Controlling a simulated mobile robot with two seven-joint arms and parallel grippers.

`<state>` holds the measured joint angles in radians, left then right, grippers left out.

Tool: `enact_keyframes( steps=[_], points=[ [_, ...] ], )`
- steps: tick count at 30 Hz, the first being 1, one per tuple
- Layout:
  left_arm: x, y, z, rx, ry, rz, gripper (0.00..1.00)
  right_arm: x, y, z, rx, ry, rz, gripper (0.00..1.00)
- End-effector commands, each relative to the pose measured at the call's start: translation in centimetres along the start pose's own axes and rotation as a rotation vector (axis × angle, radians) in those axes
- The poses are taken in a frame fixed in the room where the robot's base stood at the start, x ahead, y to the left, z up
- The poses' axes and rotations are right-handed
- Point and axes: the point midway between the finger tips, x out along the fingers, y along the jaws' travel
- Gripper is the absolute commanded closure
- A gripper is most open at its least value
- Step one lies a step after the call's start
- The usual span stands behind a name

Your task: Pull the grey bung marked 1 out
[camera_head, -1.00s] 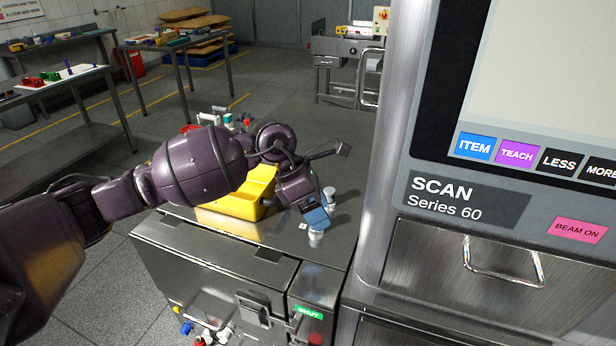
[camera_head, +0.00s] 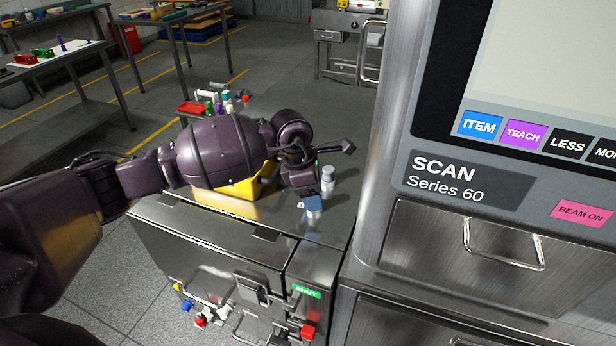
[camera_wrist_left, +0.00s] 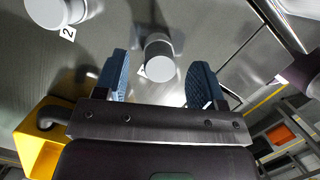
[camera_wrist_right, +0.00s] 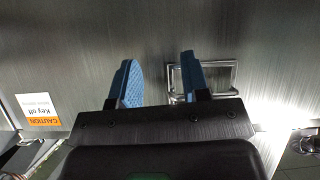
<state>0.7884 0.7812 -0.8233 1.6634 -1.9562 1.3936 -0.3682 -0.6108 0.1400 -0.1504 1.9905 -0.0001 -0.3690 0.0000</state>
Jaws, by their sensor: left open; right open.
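A grey round bung (camera_wrist_left: 160,55) stands on the metal top between the spread blue fingers of my left gripper (camera_wrist_left: 160,78). Its label is almost fully covered, so I cannot read the number. It also shows in the head view (camera_head: 313,216), just under the fingertips. My left gripper also shows in the head view (camera_head: 311,202), open and pointing down. A second grey bung (camera_wrist_left: 58,10) has a label "2" beside it and shows behind the first in the head view (camera_head: 327,179). My right gripper (camera_wrist_left: 160,78) is seen only in the right wrist view (camera_wrist_right: 160,78), open and empty.
A yellow bin (camera_head: 240,198) stands left of the bungs on the cabinet top. The tall scanner housing (camera_head: 400,185) rises close on the right.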

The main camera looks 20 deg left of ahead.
Motion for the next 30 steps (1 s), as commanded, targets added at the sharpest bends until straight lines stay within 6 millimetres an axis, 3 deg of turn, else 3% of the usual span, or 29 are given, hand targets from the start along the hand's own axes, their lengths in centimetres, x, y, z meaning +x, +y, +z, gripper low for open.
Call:
enact_keyframes(
  steps=[6,16,27,28,29,30],
  points=[
    [1.6,0.0,0.0,0.001,0.000,-0.001,0.37,0.0,0.0,0.0,-0.002,0.000,0.000,0.57],
    [1.8,-0.1,0.0,0.001,0.000,0.000,0.37,0.5,0.0,-0.8,-0.006,0.014,-0.003,0.57],
    [1.7,0.0,0.0,0.001,-0.001,0.000,0.90,0.4,0.0,-0.9,-0.006,0.017,-0.003,0.57],
    [1.7,0.0,0.0,0.001,-0.001,0.000,0.90,0.4,0.0,-0.8,-0.006,0.016,-0.003,0.57],
    [1.7,0.0,0.0,0.001,-0.001,0.000,0.69,0.4,0.1,-0.8,-0.006,0.015,-0.002,0.57],
    [1.7,0.0,0.0,0.001,-0.001,0.000,0.75,0.3,0.1,-0.7,-0.006,0.014,-0.002,0.57]
  ],
)
